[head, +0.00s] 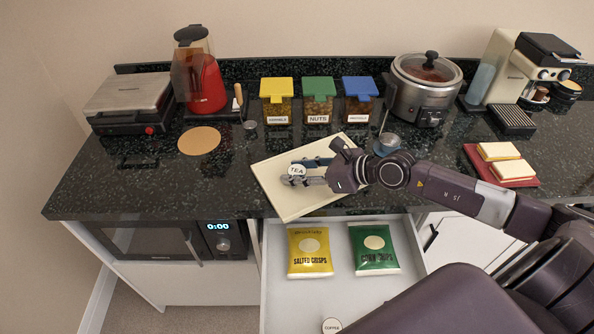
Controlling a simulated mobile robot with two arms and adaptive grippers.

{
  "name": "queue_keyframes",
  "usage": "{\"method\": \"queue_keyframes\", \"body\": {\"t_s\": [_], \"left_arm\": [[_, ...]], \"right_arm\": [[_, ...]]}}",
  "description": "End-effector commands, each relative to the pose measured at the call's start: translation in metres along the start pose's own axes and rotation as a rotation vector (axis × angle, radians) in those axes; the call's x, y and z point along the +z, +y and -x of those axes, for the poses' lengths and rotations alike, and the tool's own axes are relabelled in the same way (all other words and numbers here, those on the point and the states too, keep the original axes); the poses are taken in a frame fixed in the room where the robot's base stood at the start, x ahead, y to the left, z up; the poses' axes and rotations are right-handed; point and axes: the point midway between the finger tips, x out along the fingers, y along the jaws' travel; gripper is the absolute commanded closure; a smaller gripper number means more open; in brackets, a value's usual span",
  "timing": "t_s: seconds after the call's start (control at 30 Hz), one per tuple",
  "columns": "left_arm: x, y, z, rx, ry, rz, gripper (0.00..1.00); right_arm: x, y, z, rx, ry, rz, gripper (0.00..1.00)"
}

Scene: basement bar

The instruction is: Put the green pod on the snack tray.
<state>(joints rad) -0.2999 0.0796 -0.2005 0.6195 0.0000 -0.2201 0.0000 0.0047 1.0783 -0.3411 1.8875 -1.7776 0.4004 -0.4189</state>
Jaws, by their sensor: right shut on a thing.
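A round pod with a white lid marked TEA (297,169) is in my right gripper (308,172). The gripper is shut on it, over the snack tray. The pod's sides are mostly hidden by the fingers, so I cannot tell its colour or whether it touches the tray. The snack tray (287,205) is a cream, rectangular tray lying at an angle by the counter's front edge. My right arm reaches in from the right and covers the tray's right part. My left gripper is out of view.
Below, an open drawer (330,291) holds yellow crisps (309,251), green crisps (374,248) and a COFFEE pod (332,325). Behind the tray stand yellow, green and blue-lidded jars (318,100). A round tan mat (199,140) lies left, a slow cooker (424,88) stands right.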

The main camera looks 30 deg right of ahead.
Motion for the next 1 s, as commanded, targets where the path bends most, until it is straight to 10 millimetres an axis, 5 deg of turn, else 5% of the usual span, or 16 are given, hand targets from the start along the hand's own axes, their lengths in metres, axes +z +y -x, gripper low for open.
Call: {"method": "queue_keyframes", "body": {"t_s": [0.2, 0.23, 0.37, 0.77, 1.0], "left_arm": [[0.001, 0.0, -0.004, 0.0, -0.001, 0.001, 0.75], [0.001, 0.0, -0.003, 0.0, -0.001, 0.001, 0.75], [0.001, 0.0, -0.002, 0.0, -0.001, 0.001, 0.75], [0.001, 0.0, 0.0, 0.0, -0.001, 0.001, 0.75], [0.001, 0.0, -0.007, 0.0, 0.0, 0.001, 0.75]], "right_arm": [[-0.004, 0.0, -0.002, 0.0, 0.0, 0.0, 0.77], [-0.003, 0.0, -0.002, 0.0, 0.0, 0.0, 0.64], [-0.003, 0.0, -0.001, 0.0, 0.0, 0.0, 0.49], [-0.001, 0.0, 0.003, -0.001, 0.003, 0.001, 0.49], [-0.003, 0.001, 0.032, 0.002, 0.007, 0.005, 0.49]]}}
